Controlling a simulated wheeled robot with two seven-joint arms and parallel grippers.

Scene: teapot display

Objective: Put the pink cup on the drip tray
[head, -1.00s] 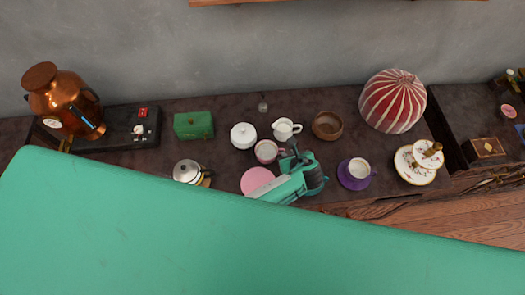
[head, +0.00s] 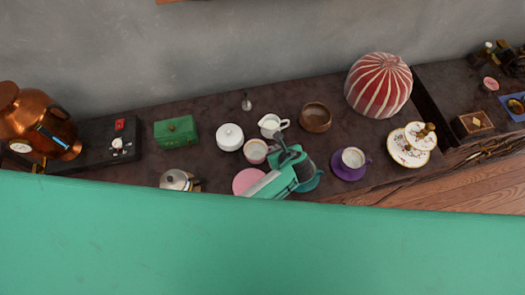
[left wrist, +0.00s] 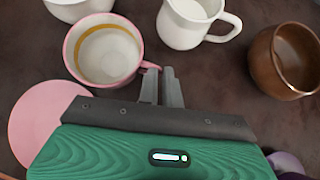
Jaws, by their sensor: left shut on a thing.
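The pink cup (head: 256,151), white inside with a gold ring, stands upright near the middle of the table, behind the round pink saucer (head: 249,181). In the left wrist view the cup (left wrist: 105,52) is at the upper left, with its handle side toward my fingers. My left gripper (left wrist: 161,75) is shut on the cup's handle, which the fingertips partly hide. In the head view my left gripper (head: 281,147) is just right of the cup. A low black slab (head: 112,140) beside the copper urn (head: 38,125) may be the drip tray. My right gripper is out of view.
A white lidded bowl (head: 229,138), white jug (head: 272,125) and brown bowl (head: 315,118) stand close around the cup. A purple cup and saucer (head: 350,164) are to the right.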

